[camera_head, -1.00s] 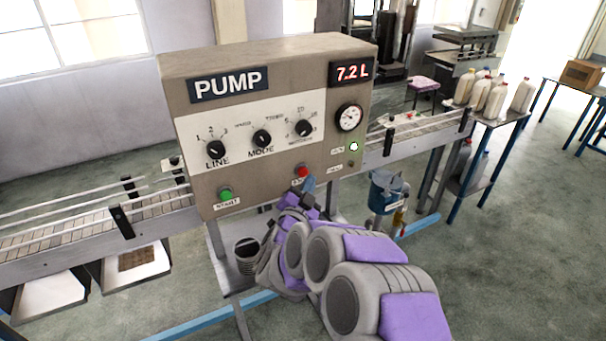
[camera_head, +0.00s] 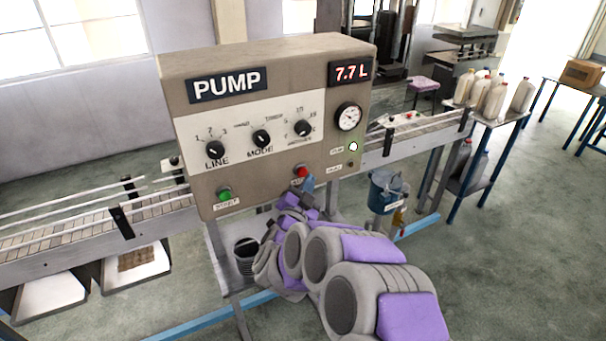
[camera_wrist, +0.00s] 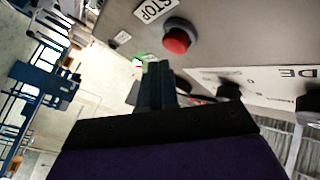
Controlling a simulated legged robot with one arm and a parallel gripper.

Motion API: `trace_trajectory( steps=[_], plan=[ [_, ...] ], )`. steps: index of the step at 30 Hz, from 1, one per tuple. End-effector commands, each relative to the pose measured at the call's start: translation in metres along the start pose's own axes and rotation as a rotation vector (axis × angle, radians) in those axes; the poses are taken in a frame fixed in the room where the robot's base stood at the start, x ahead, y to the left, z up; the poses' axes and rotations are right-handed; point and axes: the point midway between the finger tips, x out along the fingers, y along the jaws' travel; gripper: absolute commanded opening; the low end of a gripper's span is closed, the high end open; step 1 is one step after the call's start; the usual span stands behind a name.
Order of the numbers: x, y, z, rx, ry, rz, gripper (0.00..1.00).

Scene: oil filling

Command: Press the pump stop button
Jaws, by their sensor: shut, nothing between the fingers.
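The red stop button (camera_head: 300,171) is on the lower front of the beige pump panel (camera_head: 250,177), right of the green start button (camera_head: 224,194). In the wrist view the red button (camera_wrist: 176,41) stands out from the panel beside its STOP label (camera_wrist: 155,8). My gripper (camera_wrist: 156,70) is shut and empty, its fingertips close to the button and apart from it in the picture. In the head view my gripper (camera_head: 307,184) is just below and right of the button, partly hidden by my arm. The digital display (camera_head: 350,72) reads 7.7 L.
A conveyor (camera_head: 425,127) runs behind the panel on both sides. A blue bucket (camera_head: 387,192) hangs below it, right of my arm. The panel carries several dials, a gauge (camera_head: 348,117) and a lit lamp (camera_head: 353,147). Open floor lies at the right.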

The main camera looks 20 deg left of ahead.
Motion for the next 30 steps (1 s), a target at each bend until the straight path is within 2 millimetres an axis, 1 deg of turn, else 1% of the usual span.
trace_trajectory(
  steps=[9, 30],
  plan=[
    [0.0045, -0.0065, 0.005, -0.002, 0.0, -0.001, 0.0],
    [0.0069, -0.0077, 0.0058, -0.001, 0.0, -0.001, 0.0]
  ],
)
